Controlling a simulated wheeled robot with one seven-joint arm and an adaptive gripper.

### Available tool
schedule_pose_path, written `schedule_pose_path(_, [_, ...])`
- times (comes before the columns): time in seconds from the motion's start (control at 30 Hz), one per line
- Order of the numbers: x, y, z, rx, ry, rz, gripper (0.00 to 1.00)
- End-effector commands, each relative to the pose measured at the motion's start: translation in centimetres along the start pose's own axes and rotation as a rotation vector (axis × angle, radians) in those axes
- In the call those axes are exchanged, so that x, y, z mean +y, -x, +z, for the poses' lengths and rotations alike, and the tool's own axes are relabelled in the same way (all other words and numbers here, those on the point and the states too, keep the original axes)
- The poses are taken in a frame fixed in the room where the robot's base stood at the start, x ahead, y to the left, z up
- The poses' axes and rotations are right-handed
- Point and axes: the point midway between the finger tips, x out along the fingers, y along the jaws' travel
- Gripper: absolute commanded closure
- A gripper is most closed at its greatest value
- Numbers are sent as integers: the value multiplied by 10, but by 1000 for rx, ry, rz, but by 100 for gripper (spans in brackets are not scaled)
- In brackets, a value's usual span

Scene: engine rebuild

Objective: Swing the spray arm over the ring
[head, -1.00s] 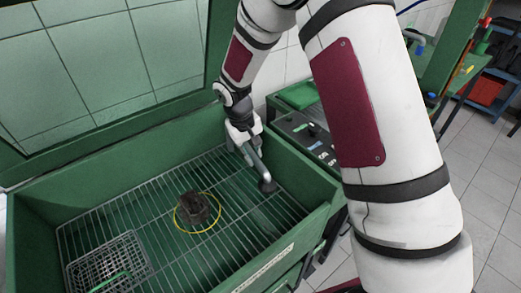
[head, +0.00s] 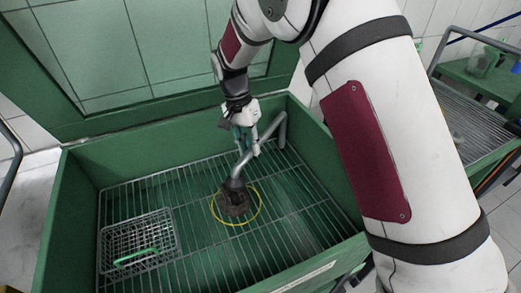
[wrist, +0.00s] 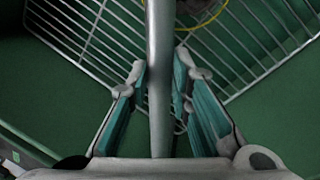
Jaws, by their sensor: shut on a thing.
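The spray arm (head: 268,140) is a bent grey pipe with a dark nozzle head (head: 235,184) at its end. In the head view the nozzle overlaps the far part of the yellow ring (head: 259,212), above a dark brown part (head: 238,208) inside the ring. The nozzle's height is hard to judge. My gripper (head: 247,150) is shut on the pipe between the nozzle and the bend. In the wrist view the pipe (wrist: 160,100) runs between the two teal-padded fingers (wrist: 160,80). An edge of the yellow ring (wrist: 208,20) shows at the top; the nozzle is out of frame.
The green wash tub (head: 130,165) has high walls around a wire grate (head: 185,250). A wire basket (head: 137,243) with a green handle sits at the grate's left. The grate right of the ring is clear. A raised lid frame stands behind.

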Motion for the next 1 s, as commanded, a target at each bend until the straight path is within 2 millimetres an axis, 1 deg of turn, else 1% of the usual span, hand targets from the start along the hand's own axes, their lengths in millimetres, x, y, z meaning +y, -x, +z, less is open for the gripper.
schedule_pose_path(0.03, [-4,0,-1,-1,-11,0,100])
schedule_pose_path(0.2, [-8,1,-1,-5,-37,-1,100])
schedule_pose_path(0.6, [-11,3,-1,-5,-44,-8,100])
schedule_pose_path(0.63, [-12,3,-1,-4,-44,-9,76])
schedule_pose_path(0.67, [-12,3,-1,-4,-43,-10,69])
schedule_pose_path(0.7, [-12,3,-1,-4,-43,-9,60])
schedule_pose_path(1.0, [-10,2,-1,-6,-42,-3,60])
